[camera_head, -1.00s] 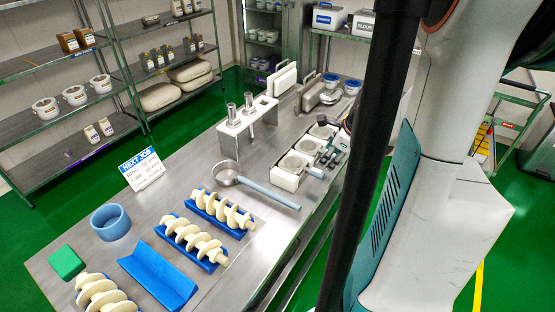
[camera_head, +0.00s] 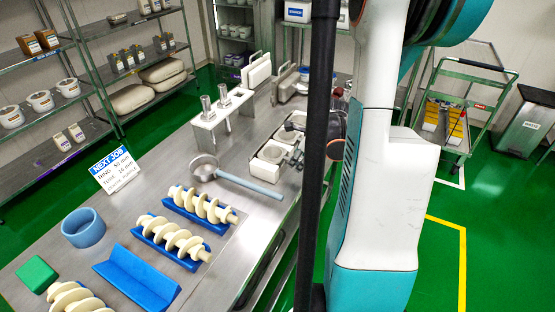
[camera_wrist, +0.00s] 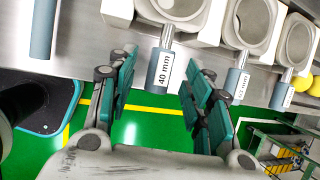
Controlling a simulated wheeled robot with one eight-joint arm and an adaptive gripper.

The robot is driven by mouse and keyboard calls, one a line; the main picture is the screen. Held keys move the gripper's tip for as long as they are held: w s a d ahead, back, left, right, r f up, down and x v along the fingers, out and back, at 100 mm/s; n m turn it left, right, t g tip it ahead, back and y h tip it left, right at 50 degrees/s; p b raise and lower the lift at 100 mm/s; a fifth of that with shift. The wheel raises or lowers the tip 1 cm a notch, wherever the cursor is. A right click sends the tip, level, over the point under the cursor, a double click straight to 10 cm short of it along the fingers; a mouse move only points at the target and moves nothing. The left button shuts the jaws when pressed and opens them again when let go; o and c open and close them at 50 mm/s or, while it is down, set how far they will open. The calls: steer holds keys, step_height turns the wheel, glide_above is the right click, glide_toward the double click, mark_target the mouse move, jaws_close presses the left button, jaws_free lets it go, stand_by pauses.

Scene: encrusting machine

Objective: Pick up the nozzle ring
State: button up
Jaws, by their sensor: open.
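Several grey nozzle rings sit in white blocks in a row along the table edge. In the wrist view, the ring labelled 40 mm (camera_wrist: 163,73) has its grey handle pointing over the edge, toward my gripper (camera_wrist: 158,75). A second ring (camera_wrist: 236,84) is to its right, its label partly unreadable, and a third (camera_wrist: 282,95) is further right. My gripper is open and empty, with its teal-padded fingers on either side of the 40 mm handle in the picture; whether they are level with it I cannot tell. In the head view, my arm partly hides the row of white blocks (camera_head: 270,153).
A sign (camera_head: 114,169) reads NEXT JOB, with ring 50 mm seemingly on it. A ladle (camera_head: 235,182), augers on blue cradles (camera_head: 205,203), a blue ring (camera_head: 83,228) and a green block (camera_head: 36,274) lie on the table. A trolley (camera_head: 455,115) stands right.

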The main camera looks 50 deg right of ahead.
steer(key=b+x, duration=0.1)
steer(key=x, duration=0.2)
steer(key=shift+w+f, duration=0.1)
steer(key=shift+f, duration=0.2)
jaws_close()
steer(key=shift+r, duration=0.15)
